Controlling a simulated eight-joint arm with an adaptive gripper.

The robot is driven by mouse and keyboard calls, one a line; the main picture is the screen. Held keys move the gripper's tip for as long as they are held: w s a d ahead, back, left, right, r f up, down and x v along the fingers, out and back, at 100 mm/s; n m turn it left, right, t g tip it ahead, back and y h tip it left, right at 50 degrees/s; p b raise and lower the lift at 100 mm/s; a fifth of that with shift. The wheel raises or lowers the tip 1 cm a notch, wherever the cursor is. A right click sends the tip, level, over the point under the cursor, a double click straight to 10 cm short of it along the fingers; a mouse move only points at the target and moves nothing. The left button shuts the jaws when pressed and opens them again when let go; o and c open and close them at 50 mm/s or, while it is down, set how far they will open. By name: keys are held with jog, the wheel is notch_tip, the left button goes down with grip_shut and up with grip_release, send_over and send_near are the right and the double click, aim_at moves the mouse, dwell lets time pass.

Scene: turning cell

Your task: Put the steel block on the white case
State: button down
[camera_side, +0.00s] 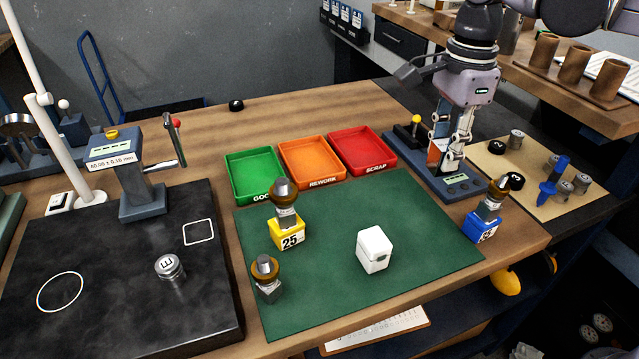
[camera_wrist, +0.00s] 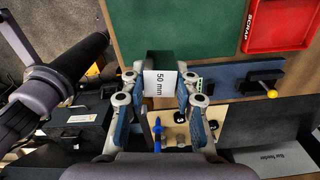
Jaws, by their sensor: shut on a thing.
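My gripper (camera_wrist: 160,78) is shut on the steel block (camera_wrist: 160,62), a dark block with a white label reading "50 mm" between the two fingers in the wrist view. In the side view my gripper (camera_side: 450,163) points down at the back right, low over a dark blue fixture (camera_side: 425,180). The block is hard to make out there among the fingers, and I cannot tell whether it touches the fixture. The white case (camera_side: 374,250) is a small box with a grey-green clasp on the green mat (camera_side: 335,225), in front and left of my gripper. Its top is bare.
Green (camera_side: 252,190), orange (camera_side: 310,182) and red (camera_side: 385,170) trays line the mat's back edge. A yellow block (camera_side: 287,235) with a workpiece on it, another workpiece (camera_side: 267,290) and a blue block (camera_side: 480,228) stand around the case. The mat right of the case is clear.

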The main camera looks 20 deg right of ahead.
notch_tip(320, 180, up, 2)
jog(key=s+n, duration=0.1)
jog(key=s, duration=0.1)
send_over(375, 238)
jog(key=shift+n, duration=0.3)
jog(key=f, duration=0.6)
jog(key=shift+d, duration=0.2)
jog(key=shift+a+f, duration=0.2)
jog(key=shift+f, duration=2)
jog(key=shift+f, duration=0.15)
jog(key=c, duration=1)
grip_release()
